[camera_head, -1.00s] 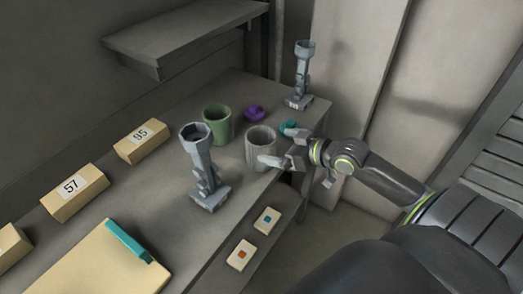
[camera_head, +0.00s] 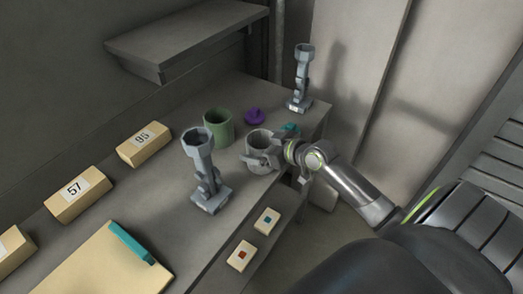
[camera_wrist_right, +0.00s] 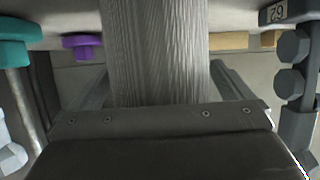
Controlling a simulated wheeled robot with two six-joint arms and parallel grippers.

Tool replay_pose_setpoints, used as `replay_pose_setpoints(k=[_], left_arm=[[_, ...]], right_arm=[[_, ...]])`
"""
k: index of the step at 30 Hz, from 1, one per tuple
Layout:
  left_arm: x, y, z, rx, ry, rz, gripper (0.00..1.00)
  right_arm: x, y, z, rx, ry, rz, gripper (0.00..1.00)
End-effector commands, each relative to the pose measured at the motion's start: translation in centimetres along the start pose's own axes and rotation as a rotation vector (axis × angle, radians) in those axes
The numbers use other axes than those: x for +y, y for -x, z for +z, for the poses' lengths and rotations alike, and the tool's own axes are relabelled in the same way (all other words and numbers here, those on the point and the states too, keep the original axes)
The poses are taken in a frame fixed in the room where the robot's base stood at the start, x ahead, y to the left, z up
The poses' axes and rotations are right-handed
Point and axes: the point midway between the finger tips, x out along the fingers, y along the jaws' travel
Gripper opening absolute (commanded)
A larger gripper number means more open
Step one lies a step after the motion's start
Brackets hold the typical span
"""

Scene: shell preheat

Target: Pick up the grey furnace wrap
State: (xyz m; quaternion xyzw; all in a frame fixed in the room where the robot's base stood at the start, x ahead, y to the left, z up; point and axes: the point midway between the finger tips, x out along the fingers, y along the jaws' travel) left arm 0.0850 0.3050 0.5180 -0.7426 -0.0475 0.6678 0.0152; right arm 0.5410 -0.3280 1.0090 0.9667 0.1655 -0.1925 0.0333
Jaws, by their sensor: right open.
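The grey furnace wrap (camera_head: 259,139) is an upright, ribbed grey cylinder on the workbench, beside a green cylinder (camera_head: 218,129). My right gripper (camera_head: 262,158) is at the wrap's near side, its jaws open, with a finger on either side of the wrap. In the right wrist view the ribbed wrap (camera_wrist_right: 158,50) fills the middle between the spread fingers, and gaps show at both sides. The wrap's lower part is partly hidden by the gripper. My left gripper is not in view.
A grey stand (camera_head: 202,170) stands left of the wrap; another stand (camera_head: 301,80) is at the bench's far corner. A purple knob (camera_head: 255,116) and a teal knob (camera_head: 290,128) are close behind the wrap. Tan numbered blocks (camera_head: 78,194) line the back.

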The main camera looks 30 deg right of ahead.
Motion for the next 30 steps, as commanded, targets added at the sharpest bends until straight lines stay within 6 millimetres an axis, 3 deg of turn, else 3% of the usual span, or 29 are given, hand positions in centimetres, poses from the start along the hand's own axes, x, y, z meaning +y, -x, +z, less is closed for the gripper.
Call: replay_pose_setpoints(k=[3, 13, 22, 30], left_arm=[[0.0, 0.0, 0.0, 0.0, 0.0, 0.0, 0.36], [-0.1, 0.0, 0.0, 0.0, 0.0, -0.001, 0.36], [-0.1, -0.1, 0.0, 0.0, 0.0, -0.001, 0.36], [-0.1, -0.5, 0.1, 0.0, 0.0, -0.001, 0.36]], right_arm=[[0.0, 0.0, 0.0, 0.0, 0.0, 0.0, 0.97], [0.0, 0.1, 0.0, 0.0, 0.0, 0.0, 0.55], [0.0, 0.2, -0.6, 0.001, 0.003, -0.001, 0.55], [0.0, 2.1, -5.1, 0.004, 0.009, -0.001, 0.55]])
